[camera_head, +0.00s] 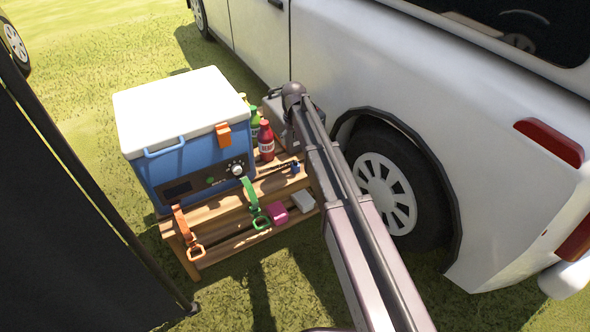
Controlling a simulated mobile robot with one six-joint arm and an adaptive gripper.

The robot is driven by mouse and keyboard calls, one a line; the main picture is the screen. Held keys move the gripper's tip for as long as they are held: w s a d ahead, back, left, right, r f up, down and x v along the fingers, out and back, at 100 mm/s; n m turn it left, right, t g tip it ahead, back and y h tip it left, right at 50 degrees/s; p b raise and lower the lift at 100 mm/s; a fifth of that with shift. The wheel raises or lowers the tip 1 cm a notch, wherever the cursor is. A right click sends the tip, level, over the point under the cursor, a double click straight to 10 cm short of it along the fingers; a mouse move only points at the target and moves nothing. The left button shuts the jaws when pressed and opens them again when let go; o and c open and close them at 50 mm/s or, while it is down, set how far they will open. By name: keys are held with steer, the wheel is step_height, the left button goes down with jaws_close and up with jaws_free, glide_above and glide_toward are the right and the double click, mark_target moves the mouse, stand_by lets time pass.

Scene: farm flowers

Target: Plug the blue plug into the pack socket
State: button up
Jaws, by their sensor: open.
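A small blue piece (295,168), which looks like the blue plug, lies at the right end of a dark cable on the wooden stand (222,203). Part of a grey box (273,106) shows behind the bottles, beside my arm. It may be the pack, but my arm covers much of it and I see no socket on it. My arm reaches from the bottom right up over the right side of the stand. My gripper's fingers do not show; the arm hides that end.
A blue cooler (195,160) with a white lid (178,108) fills the stand's left. A red bottle (266,141), green bottles, orange and green straps, a pink block (278,214) and a white block (303,202) are close by. A white vehicle (480,130) stands right; a dark panel (60,230) left.

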mark_target(295, 162)
steer(key=shift+f+b, duration=3.45)
steer(key=shift+f, duration=0.3)
steer(key=shift+f, duration=0.1)
steer(key=f+b, duration=0.3)
steer(key=shift+s+d, duration=0.1)
steer(key=shift+d, duration=0.15)
steer(key=shift+f+b, duration=1)
steer(key=shift+b, duration=0.1)
steer(key=c, duration=1.2)
